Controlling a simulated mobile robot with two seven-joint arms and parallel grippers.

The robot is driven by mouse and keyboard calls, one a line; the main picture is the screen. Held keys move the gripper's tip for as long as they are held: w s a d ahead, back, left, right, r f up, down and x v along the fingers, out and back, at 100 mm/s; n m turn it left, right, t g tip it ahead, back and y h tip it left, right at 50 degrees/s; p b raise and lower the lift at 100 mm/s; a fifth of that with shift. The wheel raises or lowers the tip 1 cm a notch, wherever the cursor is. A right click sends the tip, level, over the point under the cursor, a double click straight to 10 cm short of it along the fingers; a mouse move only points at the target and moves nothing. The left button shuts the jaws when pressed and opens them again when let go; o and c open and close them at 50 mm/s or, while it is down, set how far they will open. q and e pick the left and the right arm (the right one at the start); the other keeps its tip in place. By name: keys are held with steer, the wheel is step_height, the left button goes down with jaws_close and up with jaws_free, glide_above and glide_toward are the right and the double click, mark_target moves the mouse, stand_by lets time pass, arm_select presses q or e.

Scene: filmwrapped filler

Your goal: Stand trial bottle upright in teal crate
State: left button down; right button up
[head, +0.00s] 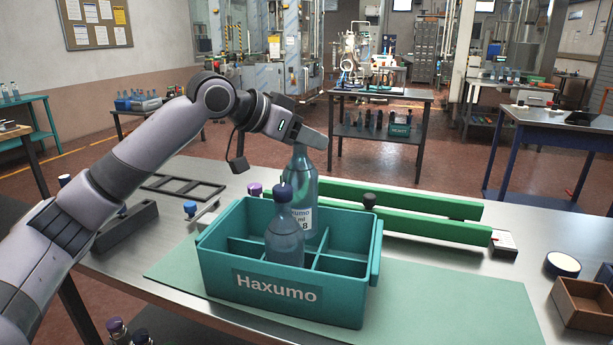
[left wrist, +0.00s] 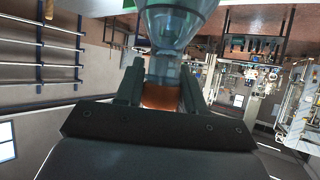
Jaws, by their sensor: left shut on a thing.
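The teal crate (head: 273,289), labelled Haxumo and split by dividers, stands on a green mat. My left gripper (head: 308,139) is shut on the neck end of the trial bottle (head: 303,188), a clear blue bottle with a white label. The bottle is upright at the back middle of the crate; its base is hidden, so I cannot tell whether it touches the floor. In the left wrist view the bottle (left wrist: 176,22) has its neck and orange-brown cap (left wrist: 160,96) between the fingers. A second, dark-capped bottle (head: 284,238) stands in a front compartment. My right gripper is out of view.
Green rails (head: 425,225) with a black knob lie behind the crate. A black rack (head: 183,188) lies at the back left. A white-topped round jar (head: 562,265) and a brown box (head: 585,301) stand at the right. The green mat (head: 455,305) is clear right of the crate.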

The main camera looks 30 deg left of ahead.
arm_select(q)
steer(key=shift+f+b, duration=0.3)
steer(key=shift+f, duration=3)
steer(key=c, duration=0.7)
jaws_free()
steer(key=shift+f, duration=0.15)
steer(key=b, duration=0.2)
glide_toward(307, 169)
steer(key=a, duration=0.2)
steer(key=shift+w+a+f, duration=0.15)
steer(key=shift+w+f, duration=0.1)
steer(key=shift+w, duration=0.15)
